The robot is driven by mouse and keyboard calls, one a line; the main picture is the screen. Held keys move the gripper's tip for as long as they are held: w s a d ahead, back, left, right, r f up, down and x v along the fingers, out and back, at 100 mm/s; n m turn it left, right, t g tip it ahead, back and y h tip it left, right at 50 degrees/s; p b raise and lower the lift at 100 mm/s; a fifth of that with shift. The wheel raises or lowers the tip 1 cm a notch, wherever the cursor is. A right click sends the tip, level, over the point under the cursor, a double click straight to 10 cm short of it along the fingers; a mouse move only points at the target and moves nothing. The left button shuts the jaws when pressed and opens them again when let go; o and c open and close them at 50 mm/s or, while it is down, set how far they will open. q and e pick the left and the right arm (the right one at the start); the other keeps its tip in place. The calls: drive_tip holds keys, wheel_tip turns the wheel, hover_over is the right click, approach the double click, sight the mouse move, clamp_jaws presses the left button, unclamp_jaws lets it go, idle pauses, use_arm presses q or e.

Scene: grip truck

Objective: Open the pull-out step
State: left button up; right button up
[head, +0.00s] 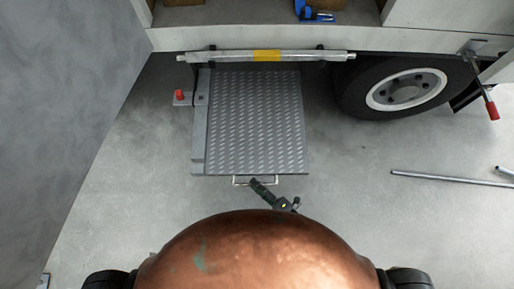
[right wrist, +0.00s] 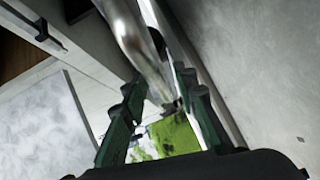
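The pull-out step (head: 255,120) is a grey tread plate that reaches out from under the truck's side in the head view. Its wire handle (head: 257,183) sits at the front edge. My right gripper (head: 262,188) is at the handle's right part, seen small and partly overlapping it. In the right wrist view its two green fingers (right wrist: 162,95) stand apart with a blurred shiny metal bar (right wrist: 142,45) running between them. I cannot tell whether they touch it. My left gripper is not in view.
A silver bar with a yellow band (head: 267,56) runs above the step. A red button (head: 180,95) is at its left, a wheel (head: 405,90) at its right. A metal pipe (head: 440,179) lies on the floor. A grey panel (head: 60,100) fills the left.

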drive_tip(key=v, duration=1.2)
drive_tip(key=shift+w, duration=0.1)
idle(0.4)
